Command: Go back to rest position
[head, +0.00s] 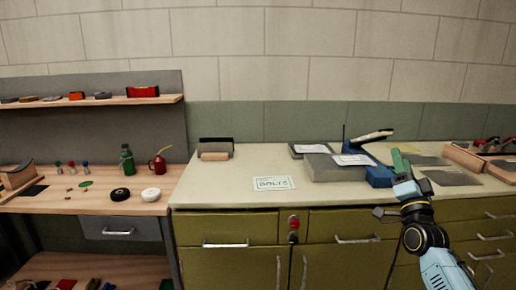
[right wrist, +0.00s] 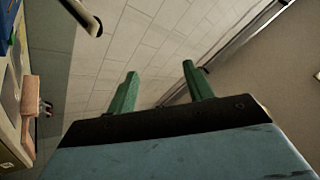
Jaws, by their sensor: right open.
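My right gripper (head: 399,160) is raised in front of the counter's right part in the head view, with green fingers. In the right wrist view its two green fingers (right wrist: 160,88) stand wide apart with nothing between them, and the wall shows beyond. My left gripper is not in the head view.
The cream counter (head: 230,187) over green drawers holds a grey box (head: 330,168), a blue tool (head: 376,174) with a pale handle and a label card (head: 273,183). A wooden bench (head: 100,205) at left holds bottles and small parts. The counter's front middle is clear.

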